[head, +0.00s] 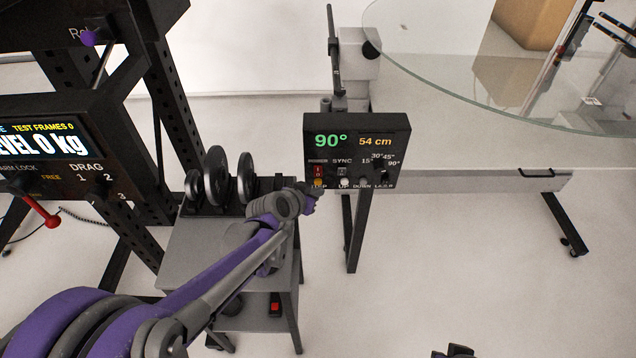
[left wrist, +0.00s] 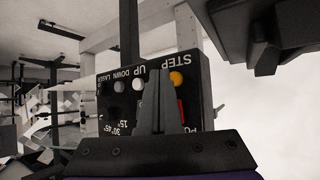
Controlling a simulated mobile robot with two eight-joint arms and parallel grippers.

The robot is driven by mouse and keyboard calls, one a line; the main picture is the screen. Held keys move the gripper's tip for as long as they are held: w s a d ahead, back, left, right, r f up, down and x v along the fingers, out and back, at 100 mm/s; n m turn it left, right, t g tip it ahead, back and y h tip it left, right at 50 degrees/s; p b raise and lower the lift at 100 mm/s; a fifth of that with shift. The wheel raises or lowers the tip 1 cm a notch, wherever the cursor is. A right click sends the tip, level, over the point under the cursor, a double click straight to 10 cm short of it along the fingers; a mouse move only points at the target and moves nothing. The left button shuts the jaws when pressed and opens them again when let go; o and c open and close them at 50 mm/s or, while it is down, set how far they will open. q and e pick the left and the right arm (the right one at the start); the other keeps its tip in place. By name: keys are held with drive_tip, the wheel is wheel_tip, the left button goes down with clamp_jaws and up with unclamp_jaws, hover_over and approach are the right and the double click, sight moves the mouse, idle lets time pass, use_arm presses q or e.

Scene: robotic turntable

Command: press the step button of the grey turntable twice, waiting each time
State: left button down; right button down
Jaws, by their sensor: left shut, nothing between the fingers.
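The black control box (head: 400,128) of the turntable stands on a post in the head view, its display reading 90° and 54 cm. Its orange step button (head: 319,183) is at the lower left of the panel, beside the white UP button (head: 344,182). My left gripper (head: 312,194) is close to that lower left corner. In the left wrist view the panel looks upside down. There the shut, empty left fingers (left wrist: 156,85) overlap the panel, just left of the orange step button (left wrist: 177,79). I cannot tell whether they touch the panel.
A glass disc (head: 470,85) extends over the grey frame (head: 470,187) at the right. A grey cart (head: 200,245) with black weight discs (head: 245,177) stands under my left arm. A black rack with a display (head: 38,138) is at the left. The floor at lower right is mostly clear.

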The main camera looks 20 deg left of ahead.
use_arm(q)
drive_tip(key=shift+w+a, duration=0.1)
drive_tip(key=shift+w, duration=0.1)
idle(0.4)
drive_tip(key=shift+w, duration=0.25)
drive_tip(key=shift+w+a, duration=0.15)
drive_tip(key=shift+w, duration=0.2)
idle(0.6)
drive_tip(key=shift+s, duration=0.1)
drive_tip(key=shift+s+d, duration=0.2)
drive_tip(key=shift+s, duration=0.5)
drive_tip(key=s, duration=0.2)
drive_tip(key=s+d+p, duration=0.1)
drive_tip(key=s, duration=0.1)
drive_tip(key=shift+s+d, duration=0.2)
drive_tip(key=shift+s, duration=0.2)
idle(2.3)
